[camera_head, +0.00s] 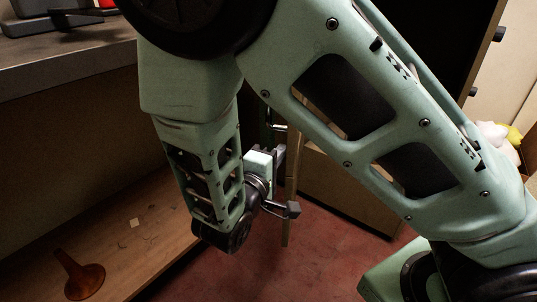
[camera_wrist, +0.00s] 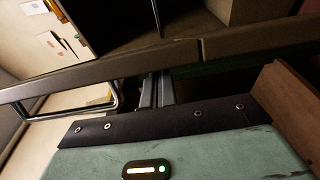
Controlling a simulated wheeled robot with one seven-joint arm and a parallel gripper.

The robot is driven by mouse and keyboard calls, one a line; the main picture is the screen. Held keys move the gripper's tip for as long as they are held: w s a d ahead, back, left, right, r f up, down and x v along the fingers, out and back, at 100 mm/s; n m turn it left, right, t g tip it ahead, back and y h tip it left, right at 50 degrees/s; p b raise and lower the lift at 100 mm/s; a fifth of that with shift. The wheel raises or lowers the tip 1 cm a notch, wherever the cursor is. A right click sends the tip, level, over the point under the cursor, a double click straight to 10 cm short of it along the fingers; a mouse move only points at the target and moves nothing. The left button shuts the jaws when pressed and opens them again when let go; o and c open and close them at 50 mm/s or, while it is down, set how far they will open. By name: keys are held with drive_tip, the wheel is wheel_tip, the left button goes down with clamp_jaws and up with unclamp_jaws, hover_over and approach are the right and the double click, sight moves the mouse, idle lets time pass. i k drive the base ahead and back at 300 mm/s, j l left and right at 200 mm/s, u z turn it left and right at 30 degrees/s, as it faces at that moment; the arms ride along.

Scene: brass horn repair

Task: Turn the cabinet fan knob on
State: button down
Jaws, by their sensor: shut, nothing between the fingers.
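The cabinet fan knob cannot be made out for certain in either view. In the head view, two small dark knobs (camera_head: 497,34) stick out along the right edge of a dark tall opening, but I cannot tell whether either is the fan knob. In the wrist view my gripper (camera_wrist: 155,92) is shut and empty, its two grey fingers side by side. A long brown-grey bar (camera_wrist: 105,72) crosses the view close to the fingertips; I cannot tell if they touch it. My arm covers much of the head view and partly hides the gripper.
A wooden low shelf (camera_head: 110,240) holds an orange funnel-shaped piece (camera_head: 78,276). A grey worktop (camera_head: 60,55) is at upper left. A narrow upright wooden panel edge (camera_head: 291,185) stands close beside my gripper. Reddish floor (camera_head: 325,262) is open below. A bent metal rail (camera_wrist: 115,100) shows in the wrist view.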

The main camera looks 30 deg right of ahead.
sight(472, 92)
drive_tip(key=k+l, duration=0.1)
drive_tip(key=l, duration=0.35)
drive_tip(key=k+l, duration=0.1)
drive_tip(key=l, duration=0.4)
drive_tip(key=k+l, duration=0.1)
drive_tip(key=l, duration=0.35)
drive_tip(key=k+l+u, duration=0.1)
drive_tip(key=l, duration=0.85)
drive_tip(key=k, duration=0.1)
